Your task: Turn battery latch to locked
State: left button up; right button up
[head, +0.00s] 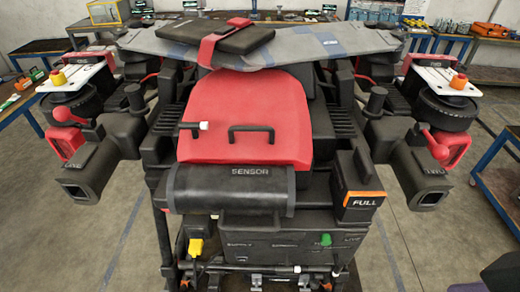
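The spray drone fills the middle of the head view, with a red cover (262,100) on top. A black block marked FULL (360,190), with an orange stripe, stands upright at the front right; it looks like the battery. A black lever (190,127) with a pale tip lies on the left of the red cover, beside a black handle (251,130). I cannot tell for sure which part is the battery latch, or whether it is locked. Neither of my grippers can be made out.
A black roll marked SENSOR (230,188) crosses the drone's front, above a dark panel (285,245). A yellow connector (196,246) hangs at the lower left. Black drone arms with red levers (435,143) stick out both sides.

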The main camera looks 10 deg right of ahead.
aim_at(339, 265)
jog(key=z, duration=1.15)
